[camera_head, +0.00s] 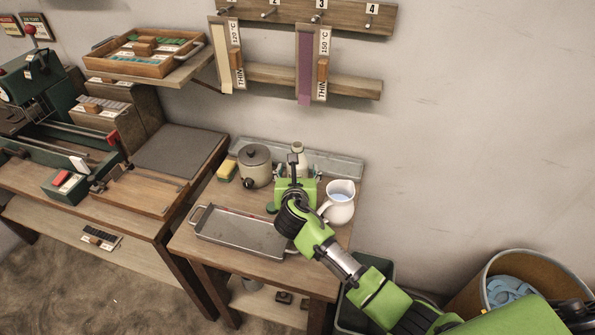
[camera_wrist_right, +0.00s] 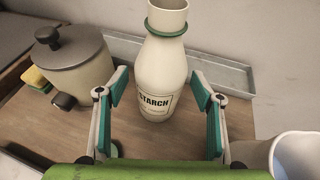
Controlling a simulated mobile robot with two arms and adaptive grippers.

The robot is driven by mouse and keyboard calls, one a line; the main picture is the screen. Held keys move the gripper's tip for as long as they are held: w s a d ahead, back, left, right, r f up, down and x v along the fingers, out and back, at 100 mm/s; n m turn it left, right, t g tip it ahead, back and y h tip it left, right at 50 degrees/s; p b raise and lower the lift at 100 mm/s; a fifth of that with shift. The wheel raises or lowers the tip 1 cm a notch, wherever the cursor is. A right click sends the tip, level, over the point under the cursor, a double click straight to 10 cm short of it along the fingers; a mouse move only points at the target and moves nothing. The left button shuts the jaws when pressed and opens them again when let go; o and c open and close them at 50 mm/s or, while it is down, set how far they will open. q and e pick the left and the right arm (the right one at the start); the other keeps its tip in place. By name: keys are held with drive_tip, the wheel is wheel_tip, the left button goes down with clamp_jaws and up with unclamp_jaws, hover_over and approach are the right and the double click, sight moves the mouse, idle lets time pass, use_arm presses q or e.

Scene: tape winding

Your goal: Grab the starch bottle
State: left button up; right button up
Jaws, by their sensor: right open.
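The starch bottle (camera_wrist_right: 160,72) is cream white with a green ring at its neck and a label reading STARCH. It stands upright on the small wooden table (camera_head: 345,215). In the head view only its top (camera_head: 298,148) shows behind my right gripper (camera_head: 297,172), which hides the rest. In the right wrist view my right gripper (camera_wrist_right: 162,105) is open, with one green-padded finger on each side of the bottle's lower body. The bottle appears slightly beyond the fingertips, and I see no finger touching it. My left gripper is not in view.
A lidded pot (camera_head: 255,166) and a yellow-green sponge (camera_head: 227,170) stand left of the bottle. A white pitcher (camera_head: 339,203) with bluish liquid stands close on the right. A metal tray (camera_head: 240,236) lies in front. A grey metal trough (camera_head: 336,161) runs along the back.

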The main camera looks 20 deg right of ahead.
drive_tip(key=shift+w+d+f, duration=0.2)
drive_tip(key=shift+w+f, duration=0.1)
drive_tip(key=shift+w, duration=0.3)
drive_tip(key=c, duration=1.5)
drive_tip(key=shift+r, duration=0.1)
drive_tip(key=shift+r, duration=0.2)
drive_tip(key=shift+r, duration=1.1)
drive_tip(key=s+r, duration=0.1)
drive_tip(key=r, duration=0.1)
drive_tip(key=s+r, duration=0.4)
drive_tip(key=shift+a+r+p, duration=0.25)
drive_tip(key=shift+a+p, duration=0.1)
approach(301, 152)
drive_tip(key=shift+s+d+r, duration=0.1)
drive_tip(key=shift+s+r, duration=0.1)
drive_tip(key=shift+s, duration=0.35)
drive_tip(key=shift+s+d+r, duration=0.15)
drive_tip(key=shift+s+r, duration=0.05)
drive_tip(key=shift+s, duration=0.4)
drive_tip(key=shift+s+d+r, duration=0.1)
drive_tip(key=shift+s+r, duration=0.1)
drive_tip(key=shift+s, duration=0.35)
